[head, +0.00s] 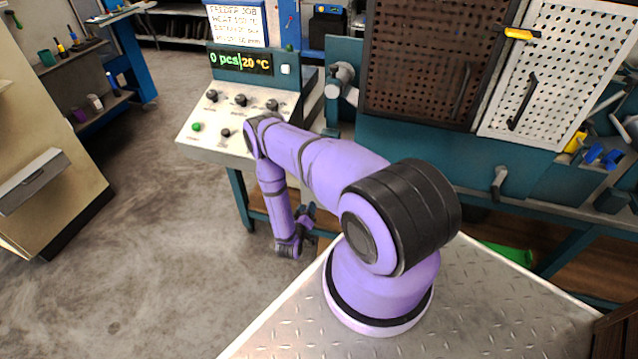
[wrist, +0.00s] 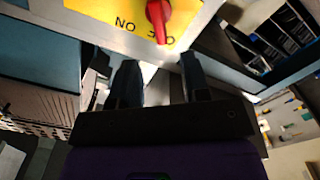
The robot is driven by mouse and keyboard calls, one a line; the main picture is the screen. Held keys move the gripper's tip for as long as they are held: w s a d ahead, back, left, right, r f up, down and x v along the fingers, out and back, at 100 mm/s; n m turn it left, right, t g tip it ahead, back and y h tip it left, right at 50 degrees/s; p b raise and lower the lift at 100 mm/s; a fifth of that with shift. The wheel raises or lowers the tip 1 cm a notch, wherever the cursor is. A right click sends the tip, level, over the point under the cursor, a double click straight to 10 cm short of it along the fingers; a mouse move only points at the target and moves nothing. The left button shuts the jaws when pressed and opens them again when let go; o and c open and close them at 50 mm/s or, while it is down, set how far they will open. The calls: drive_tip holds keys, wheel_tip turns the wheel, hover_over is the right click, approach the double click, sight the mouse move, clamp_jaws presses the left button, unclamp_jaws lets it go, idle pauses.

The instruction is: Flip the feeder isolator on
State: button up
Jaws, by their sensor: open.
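The isolator shows at the top of the wrist view as a yellow plate (wrist: 118,10) with a red handle (wrist: 158,18). Its lettering looks upside down and is partly covered by the handle, whose narrow end points down in the picture. My gripper (wrist: 160,78) is open, with its two dark fingers apart and nothing between them. The red handle lies beyond the fingertips, roughly in line with the gap, and looks clear of both. In the head view my gripper (head: 308,212) hangs low beside the console's legs. I cannot make out the isolator in the head view.
The sloped console (head: 225,135) with black knobs and a green button stands behind my arm, under a display (head: 240,62) reading "0 pcs 20 °C". A teal machine with a brown perforated panel (head: 425,60) stands right. Open floor (head: 160,220) lies left.

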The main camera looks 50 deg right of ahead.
drive_tip(key=x, duration=1.1)
drive_tip(key=shift+s, duration=0.1)
clamp_jaws()
